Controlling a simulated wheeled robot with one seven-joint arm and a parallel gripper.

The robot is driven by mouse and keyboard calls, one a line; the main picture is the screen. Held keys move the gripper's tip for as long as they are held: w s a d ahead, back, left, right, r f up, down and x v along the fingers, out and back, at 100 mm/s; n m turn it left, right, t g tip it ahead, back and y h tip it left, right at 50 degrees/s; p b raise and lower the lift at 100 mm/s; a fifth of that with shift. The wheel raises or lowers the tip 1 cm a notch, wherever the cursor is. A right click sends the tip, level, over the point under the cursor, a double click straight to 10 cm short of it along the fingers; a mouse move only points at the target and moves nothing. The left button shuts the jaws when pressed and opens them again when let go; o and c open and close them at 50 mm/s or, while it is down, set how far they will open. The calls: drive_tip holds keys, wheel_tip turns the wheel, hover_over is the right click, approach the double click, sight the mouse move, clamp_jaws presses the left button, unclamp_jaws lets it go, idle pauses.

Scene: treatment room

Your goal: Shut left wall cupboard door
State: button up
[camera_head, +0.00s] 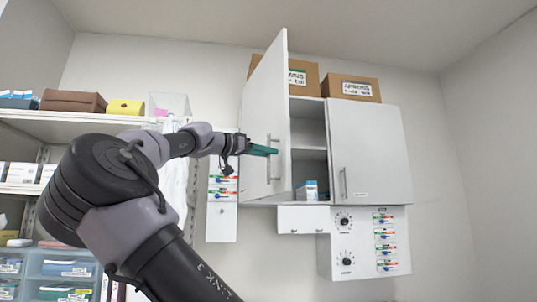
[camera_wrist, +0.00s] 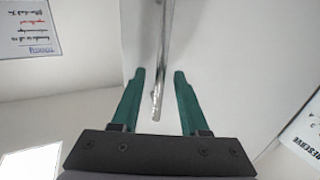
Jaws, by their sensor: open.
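The left wall cupboard door (camera_head: 264,125) stands open, swung out from the white cupboard. Its outer face is turned toward my arm and carries a vertical metal bar handle (camera_head: 269,160). My gripper (camera_head: 272,151) is at the door's outer face, at the handle's height. In the wrist view my green fingers (camera_wrist: 158,85) are spread apart, with the handle (camera_wrist: 159,60) showing between and beyond them. Whether a finger touches the handle or door, I cannot tell. The cupboard's left compartment (camera_head: 308,130) is exposed, with a small box (camera_head: 308,190) on its bottom shelf.
The right cupboard door (camera_head: 368,150) is shut. Cardboard boxes (camera_head: 352,88) stand on top of the cupboard. A control panel (camera_head: 365,245) hangs below it. Loaded shelves (camera_head: 70,118) are at the left, near my arm. The wall at the right is clear.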

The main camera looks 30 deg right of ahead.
drive_tip(key=shift+w+d, duration=0.1)
drive_tip(key=shift+d, duration=0.5)
clamp_jaws()
idle(1.1)
